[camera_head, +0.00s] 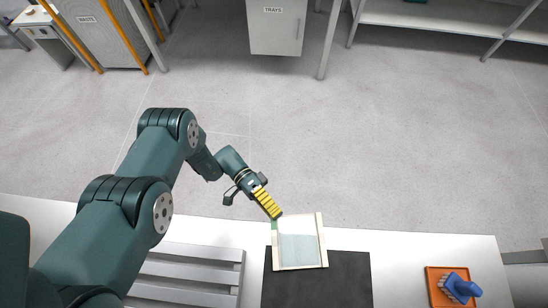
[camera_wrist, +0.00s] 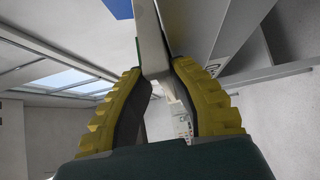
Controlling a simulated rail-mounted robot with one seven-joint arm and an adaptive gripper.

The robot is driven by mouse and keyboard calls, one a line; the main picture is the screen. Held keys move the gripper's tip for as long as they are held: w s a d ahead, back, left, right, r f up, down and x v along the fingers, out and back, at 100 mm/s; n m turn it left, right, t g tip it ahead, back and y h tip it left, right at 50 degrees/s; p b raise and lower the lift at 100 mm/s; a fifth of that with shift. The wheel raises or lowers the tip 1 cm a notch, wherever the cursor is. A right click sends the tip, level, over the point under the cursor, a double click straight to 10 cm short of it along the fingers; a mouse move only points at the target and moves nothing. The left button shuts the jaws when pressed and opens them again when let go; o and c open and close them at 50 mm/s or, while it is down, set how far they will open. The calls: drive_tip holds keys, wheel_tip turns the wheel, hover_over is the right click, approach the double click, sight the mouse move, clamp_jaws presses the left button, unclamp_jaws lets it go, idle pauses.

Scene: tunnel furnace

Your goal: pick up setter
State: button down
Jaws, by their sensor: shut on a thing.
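The setter (camera_head: 299,243) is a pale, square plate with cream strips along its left and right edges and a small green patch near its upper left corner. My gripper (camera_head: 277,215) has yellow ribbed fingers and is shut on the setter's upper left corner. In the wrist view, the fingers of my gripper (camera_wrist: 160,72) close on both faces of the setter (camera_wrist: 150,42), which is seen nearly edge-on. The setter overlaps the upper left part of a dark mat (camera_head: 320,285) in the head view; I cannot tell how far above it.
The mat lies on a white table (camera_head: 415,262). A grey slatted rack (camera_head: 185,270) is left of it. An orange tray (camera_head: 437,291) with a blue brush (camera_head: 460,287) stands at the right. A cabinet labelled TRAYS (camera_head: 275,27) stands beyond open floor.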

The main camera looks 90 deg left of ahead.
drive_tip(key=s+a+r, duration=0.7)
drive_tip(key=s+a, duration=0.1)
drive_tip(key=a, duration=0.3)
drive_tip(key=shift+s+r+b, duration=0.25)
drive_tip(key=shift+r+b, duration=0.05)
idle(0.5)
idle(2.0)
